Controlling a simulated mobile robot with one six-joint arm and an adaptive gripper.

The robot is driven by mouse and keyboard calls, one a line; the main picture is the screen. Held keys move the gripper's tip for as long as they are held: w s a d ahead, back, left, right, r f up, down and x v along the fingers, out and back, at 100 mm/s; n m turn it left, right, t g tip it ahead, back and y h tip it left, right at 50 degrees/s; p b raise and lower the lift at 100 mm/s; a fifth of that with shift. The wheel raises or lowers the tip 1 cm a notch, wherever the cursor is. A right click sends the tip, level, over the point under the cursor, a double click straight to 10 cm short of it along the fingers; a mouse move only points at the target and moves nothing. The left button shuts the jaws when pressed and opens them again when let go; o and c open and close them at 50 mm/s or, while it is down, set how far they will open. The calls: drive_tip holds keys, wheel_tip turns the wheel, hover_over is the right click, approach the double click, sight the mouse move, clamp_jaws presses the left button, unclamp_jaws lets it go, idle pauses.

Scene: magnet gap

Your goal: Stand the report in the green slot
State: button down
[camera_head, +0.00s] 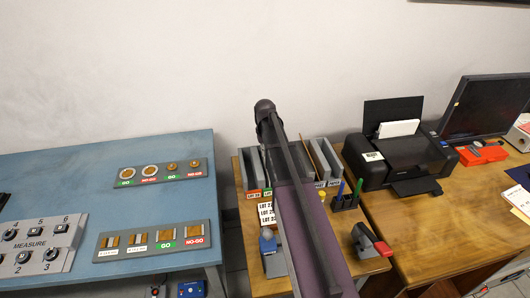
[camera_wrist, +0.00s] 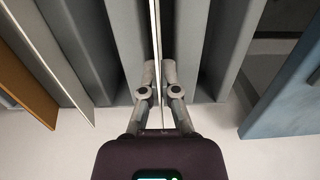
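A grey rack (camera_head: 251,168) with upright dividers stands on the wooden desk. My arm crosses the head view and hides the middle of the rack and my gripper. In the wrist view my gripper (camera_wrist: 158,66) is shut on a thin pale sheet, the report (camera_wrist: 157,35), seen edge-on and upright. Grey dividers (camera_wrist: 125,45) stand on both sides of it. The report's lower edge is hidden, and I cannot tell which slot it is over or in.
Another pale sheet (camera_wrist: 63,55) and a brown board (camera_wrist: 25,85) stand left in the wrist view. A lot card (camera_head: 266,213), pen holder (camera_head: 346,201), stapler (camera_head: 368,240) and printer (camera_head: 400,155) are around the rack. The blue table (camera_head: 80,180) lies left across a gap.

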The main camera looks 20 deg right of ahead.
drive_tip(key=shift+f, duration=0.2)
drive_tip(key=c, duration=1.3)
unclamp_jaws()
drive_tip(key=o, duration=0.6)
drive_tip(key=shift+r, duration=0.1)
